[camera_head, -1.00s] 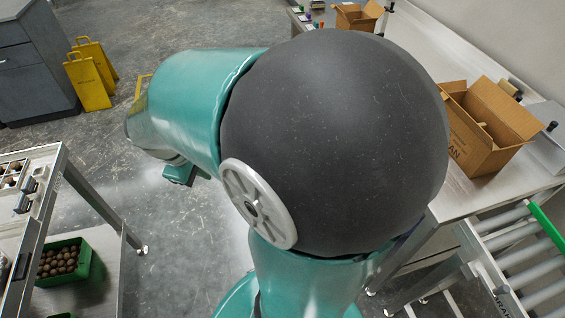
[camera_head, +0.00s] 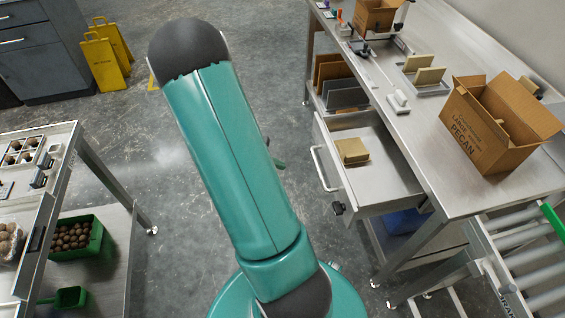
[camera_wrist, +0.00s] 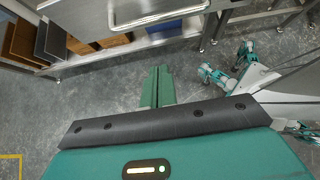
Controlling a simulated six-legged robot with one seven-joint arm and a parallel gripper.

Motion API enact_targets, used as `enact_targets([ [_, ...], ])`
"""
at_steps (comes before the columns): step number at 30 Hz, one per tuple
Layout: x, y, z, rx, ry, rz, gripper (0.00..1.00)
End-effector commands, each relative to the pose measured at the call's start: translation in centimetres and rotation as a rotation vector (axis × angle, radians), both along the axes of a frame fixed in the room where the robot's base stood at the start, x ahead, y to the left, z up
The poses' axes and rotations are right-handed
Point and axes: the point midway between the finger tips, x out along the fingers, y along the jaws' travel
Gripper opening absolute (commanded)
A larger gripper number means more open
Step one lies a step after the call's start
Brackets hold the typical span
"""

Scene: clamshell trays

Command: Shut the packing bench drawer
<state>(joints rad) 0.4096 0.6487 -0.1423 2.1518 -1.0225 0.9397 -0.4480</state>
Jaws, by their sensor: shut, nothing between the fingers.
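The packing bench drawer (camera_head: 390,180) is pulled out from under the steel bench top (camera_head: 425,130). Its bar handle (camera_head: 320,168) is on the front, facing left in the head view. In the wrist view the drawer front (camera_wrist: 85,18) and its handle (camera_wrist: 160,21) are at the top edge, partly cut off. My gripper (camera_wrist: 157,72) is shut and empty, with its fingers pointing toward the handle. A gap of floor shows between the fingertips and the handle in that view. In the head view my arm hides most of the gripper.
A tan block (camera_head: 352,150) lies in the drawer. An open cardboard box (camera_head: 475,140) stands on the bench, beside a roller conveyor (camera_head: 525,255). A blue bin (camera_head: 403,222) is under the drawer. Another table (camera_head: 62,140) stands left. Floor between is clear.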

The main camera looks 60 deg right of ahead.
Motion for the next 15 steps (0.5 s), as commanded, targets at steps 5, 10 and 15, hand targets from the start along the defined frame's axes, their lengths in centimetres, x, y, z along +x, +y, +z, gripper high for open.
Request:
enact_targets([
  [5,-2.0,-1.8,-2.3,0.002,0.004,-0.003,0.00],
  [10,-3.8,-3.7,-4.5,0.002,0.002,-0.002,0.00],
  [15,-5.6,-5.6,-4.5,-0.001,-0.002,-0.003,0.00],
])
